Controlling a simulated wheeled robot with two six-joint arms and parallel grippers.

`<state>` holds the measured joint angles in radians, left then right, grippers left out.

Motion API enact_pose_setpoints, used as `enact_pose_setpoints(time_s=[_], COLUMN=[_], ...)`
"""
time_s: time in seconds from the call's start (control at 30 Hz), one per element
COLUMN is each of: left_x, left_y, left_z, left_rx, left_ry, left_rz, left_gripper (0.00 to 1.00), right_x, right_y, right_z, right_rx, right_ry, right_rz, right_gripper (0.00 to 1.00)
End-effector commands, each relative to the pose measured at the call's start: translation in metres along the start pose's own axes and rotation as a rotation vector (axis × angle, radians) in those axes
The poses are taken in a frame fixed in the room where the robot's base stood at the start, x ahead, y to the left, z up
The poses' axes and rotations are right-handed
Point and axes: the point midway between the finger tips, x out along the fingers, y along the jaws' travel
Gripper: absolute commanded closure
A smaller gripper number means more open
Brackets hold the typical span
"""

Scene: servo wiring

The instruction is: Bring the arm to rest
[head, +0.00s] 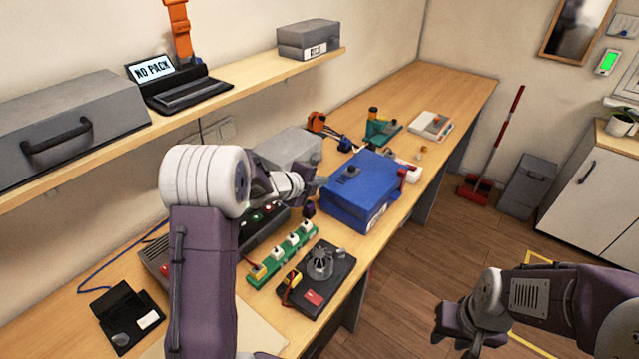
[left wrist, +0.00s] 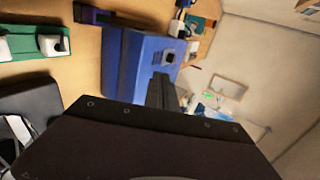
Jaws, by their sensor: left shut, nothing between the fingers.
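My left arm reaches over the bench from the left. Its gripper (head: 314,186) is shut and empty, held in the air near the left side of a blue box (head: 360,188). In the left wrist view its dark fingers (left wrist: 161,92) are together in front of the blue box (left wrist: 130,62). A green strip with white blocks (head: 284,254) and a black base with a grey servo-like part (head: 320,262) lie on the bench below the arm. My right gripper (head: 456,326) hangs over the floor, clear of the bench; its finger gap is unclear.
The wooden bench (head: 455,85) also holds a grey box (head: 290,150), a dark unit behind my left arm and a black tray (head: 122,315). A shelf above carries a grey case (head: 65,130) and a "NO PACK" display (head: 153,69).

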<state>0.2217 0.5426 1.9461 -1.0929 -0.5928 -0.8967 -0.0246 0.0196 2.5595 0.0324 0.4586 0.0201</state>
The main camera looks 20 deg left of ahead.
Motion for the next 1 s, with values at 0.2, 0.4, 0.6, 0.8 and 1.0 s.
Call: enact_pose_setpoints(time_s=[0.2, 0.4, 0.6, 0.8, 1.0], left_x=[-0.005, -0.005, -0.005, -0.051, -0.124], left_y=[0.000, 0.000, -0.012, -0.039, 0.090], left_z=[0.000, 0.000, -0.011, -0.058, -0.068], left_rx=[0.000, 0.000, 0.021, -0.187, -1.010], left_ry=[0.000, 0.000, 0.015, -0.070, -0.430], left_rz=[0.000, 0.000, -0.016, -0.025, 0.271], left_gripper=[1.00, 1.00, 1.00, 1.00, 1.00], right_x=[0.000, 0.000, 0.000, 0.000, 0.000], right_y=[0.000, 0.000, 0.000, 0.000, 0.000], right_z=[0.000, 0.000, 0.000, 0.000, 0.000], right_rx=[0.000, 0.000, 0.000, 0.000, 0.000], right_ry=[0.000, 0.000, 0.000, 0.000, 0.000], right_rz=[0.000, 0.000, 0.000, 0.000, 0.000], right_gripper=[0.65, 0.65, 0.65, 0.65, 0.65])
